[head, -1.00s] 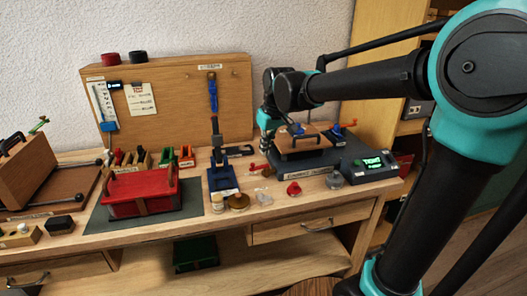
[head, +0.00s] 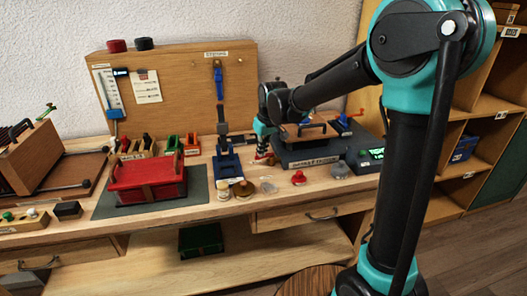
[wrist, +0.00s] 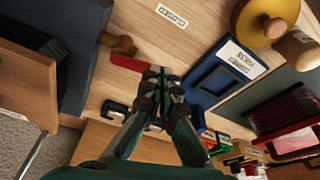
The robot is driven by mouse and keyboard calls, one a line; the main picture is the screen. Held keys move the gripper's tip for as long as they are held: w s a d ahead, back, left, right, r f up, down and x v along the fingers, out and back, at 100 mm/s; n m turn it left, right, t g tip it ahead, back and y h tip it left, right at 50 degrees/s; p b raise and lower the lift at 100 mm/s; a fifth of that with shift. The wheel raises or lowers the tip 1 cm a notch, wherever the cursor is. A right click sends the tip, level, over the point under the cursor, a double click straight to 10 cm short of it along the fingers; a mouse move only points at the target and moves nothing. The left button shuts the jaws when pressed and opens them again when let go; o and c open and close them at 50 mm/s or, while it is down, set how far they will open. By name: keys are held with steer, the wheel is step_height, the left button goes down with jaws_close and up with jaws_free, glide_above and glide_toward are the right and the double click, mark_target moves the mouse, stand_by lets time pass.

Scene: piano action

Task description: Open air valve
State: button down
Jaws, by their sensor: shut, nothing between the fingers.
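The air valve has a red lever (wrist: 126,63) and a brass-coloured body (wrist: 119,44), seen in the wrist view beside a dark block. A label reading CLOSED (wrist: 171,15) lies on the bench near it. My gripper (wrist: 157,76) is shut and empty, with its fingertips close to the lever's right end. I cannot tell whether they touch it. In the head view my gripper (head: 262,153) points down at the bench between the blue press and the dark station, and largely hides the valve.
The blue press (head: 226,163) stands just left of my gripper. A red box (head: 147,184) sits further left.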

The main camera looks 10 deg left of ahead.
steer(key=shift+w+a+f, duration=0.1)
steer(key=shift+w+a, duration=0.55)
steer(key=shift+w, duration=0.1)
steer(key=shift+s+d, duration=0.1)
